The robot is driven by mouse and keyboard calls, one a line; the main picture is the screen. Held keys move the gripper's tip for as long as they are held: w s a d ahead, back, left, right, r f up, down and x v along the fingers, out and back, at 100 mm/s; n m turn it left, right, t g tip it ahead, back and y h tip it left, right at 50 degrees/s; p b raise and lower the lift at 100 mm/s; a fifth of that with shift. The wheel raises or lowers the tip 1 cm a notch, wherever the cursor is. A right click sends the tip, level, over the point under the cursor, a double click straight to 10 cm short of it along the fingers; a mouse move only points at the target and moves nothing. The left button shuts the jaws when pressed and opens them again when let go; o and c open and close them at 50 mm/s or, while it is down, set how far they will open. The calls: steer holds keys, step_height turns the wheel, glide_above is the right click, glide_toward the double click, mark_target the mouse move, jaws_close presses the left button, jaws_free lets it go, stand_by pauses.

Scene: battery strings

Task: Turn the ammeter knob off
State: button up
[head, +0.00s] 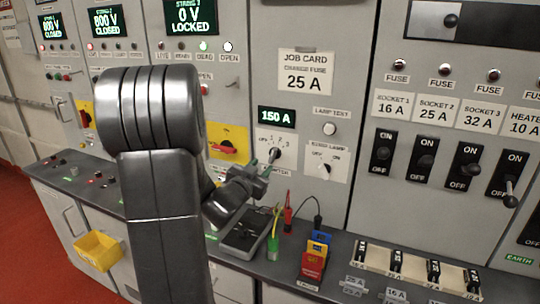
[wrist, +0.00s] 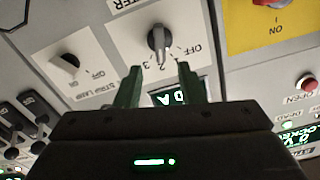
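The ammeter knob (head: 276,153) is a dark rotary knob on a white plate under the lit 150 A display (head: 277,117). In the wrist view the knob (wrist: 157,42) appears upside down, beyond my fingertips. Its pointer is at the numbered marks, around 1 or 2, away from the OFF label (wrist: 193,49); the exact mark is hard to tell. My gripper (wrist: 159,85) is open, with its two green fingers apart and nothing between them. In the head view my gripper (head: 268,168) is just in front of and below the knob, partly covering its plate.
The strip lamp knob (head: 324,167) is close on the right, with a lamp test button (head: 329,129) above it. A red handle on a yellow plate (head: 229,141) is on the left. A dark meter (head: 246,232) and coloured probes (head: 288,212) are on the bench below.

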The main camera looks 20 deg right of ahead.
mark_target(272, 156)
steer(key=p+x, duration=0.1)
steer(key=x, duration=0.7)
steer(key=shift+p, duration=0.35)
steer(key=shift+a, duration=0.1)
jaws_close()
